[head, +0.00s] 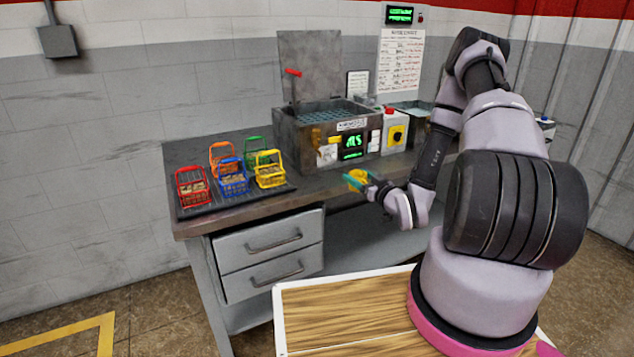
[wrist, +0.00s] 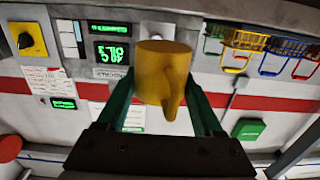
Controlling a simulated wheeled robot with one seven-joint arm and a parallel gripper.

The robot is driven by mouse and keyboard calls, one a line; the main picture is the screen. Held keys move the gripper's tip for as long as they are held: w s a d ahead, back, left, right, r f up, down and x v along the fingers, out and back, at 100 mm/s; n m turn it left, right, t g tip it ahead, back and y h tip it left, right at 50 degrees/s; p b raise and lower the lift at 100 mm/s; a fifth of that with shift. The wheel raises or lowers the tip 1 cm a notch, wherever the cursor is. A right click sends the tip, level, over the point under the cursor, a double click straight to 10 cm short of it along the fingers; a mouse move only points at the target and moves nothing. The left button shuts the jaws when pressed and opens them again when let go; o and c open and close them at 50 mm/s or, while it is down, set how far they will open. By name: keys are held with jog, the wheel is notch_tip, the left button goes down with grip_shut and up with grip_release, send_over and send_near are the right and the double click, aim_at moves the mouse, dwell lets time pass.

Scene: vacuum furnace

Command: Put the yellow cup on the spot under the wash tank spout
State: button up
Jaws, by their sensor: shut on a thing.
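The yellow cup (wrist: 163,72) is held between the green fingers of my gripper (wrist: 162,98) in the wrist view. Its handle points down toward the palm in that picture. In the head view, my gripper (head: 360,180) and the cup are small, in front of the bench edge and apart from the machine. The tank machine (head: 300,135) stands on the bench with its lid raised and a green display on its front. I cannot make out a spout or a marked spot under it in either view.
Several coloured wire baskets, including a red one (head: 192,188), stand on a dark tray (head: 225,202) at the bench's left. A yellow switch box (head: 394,133) and an open dark bin (head: 415,118) are right of the display. Drawers (head: 270,240) are below.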

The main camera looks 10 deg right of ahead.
jog(key=w+a, duration=0.2)
jog(key=w, duration=0.1)
jog(key=w+a+f+n+y, duration=0.1)
jog(key=w+a, duration=0.2)
jog(key=w+a+y, duration=0.1)
jog(key=w+a, duration=0.1)
jog(key=w, duration=0.1)
jog(key=shift+w+a+f+g, duration=0.1)
jog(key=shift+a+f+g, duration=0.05)
jog(key=shift+a+g, duration=0.2)
jog(key=w, duration=0.1)
jog(key=w+a+f, duration=0.1)
jog(key=w, duration=0.1)
jog(key=shift+a+f, duration=0.2)
jog(key=shift+a, duration=0.05)
jog(key=shift+w+f, duration=0.1)
jog(key=o, duration=1.1)
jog(key=shift+f, duration=0.1)
